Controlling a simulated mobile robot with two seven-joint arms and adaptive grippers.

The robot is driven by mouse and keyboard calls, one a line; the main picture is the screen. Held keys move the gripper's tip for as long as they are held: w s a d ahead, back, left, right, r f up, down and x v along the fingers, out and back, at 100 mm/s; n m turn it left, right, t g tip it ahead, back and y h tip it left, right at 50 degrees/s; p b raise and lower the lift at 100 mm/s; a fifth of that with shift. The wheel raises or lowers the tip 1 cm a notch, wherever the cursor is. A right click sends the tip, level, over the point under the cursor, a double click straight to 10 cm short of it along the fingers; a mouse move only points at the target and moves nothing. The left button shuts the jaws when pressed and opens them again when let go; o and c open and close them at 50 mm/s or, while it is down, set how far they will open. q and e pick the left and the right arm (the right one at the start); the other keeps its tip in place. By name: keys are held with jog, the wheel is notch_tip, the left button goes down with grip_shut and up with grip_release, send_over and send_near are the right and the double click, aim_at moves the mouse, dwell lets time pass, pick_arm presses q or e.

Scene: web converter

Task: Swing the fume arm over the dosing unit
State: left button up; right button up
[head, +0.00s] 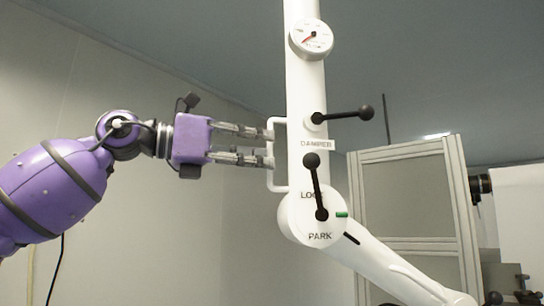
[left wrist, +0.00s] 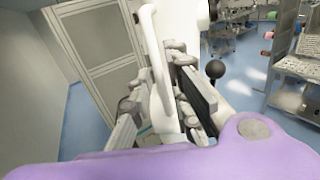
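The white fume arm (head: 306,85) hangs in the middle of the head view, with a lower section sloping down right from a round joint (head: 312,217). A white handle (head: 270,178) stands off its left side. In the left wrist view the handle (left wrist: 151,45) runs between the separated fingers; contact is unclear. My right gripper is not in view. I cannot identify the dosing unit.
A damper lever (head: 345,115) and a gauge (head: 311,39) sit higher on the fume arm. A grey framed panel cabinet (head: 405,195) stands behind it at right. Dark equipment (head: 508,283) shows at lower right. The wall side at left is clear.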

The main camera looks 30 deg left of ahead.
pick_arm(q)
jog(key=shift+f+b+x, duration=0.2)
jog(key=shift+b+x, duration=0.1)
jog(key=shift+x, duration=0.9)
jog(key=shift+w+r, duration=0.15)
jog(key=shift+w, duration=0.05)
grip_shut()
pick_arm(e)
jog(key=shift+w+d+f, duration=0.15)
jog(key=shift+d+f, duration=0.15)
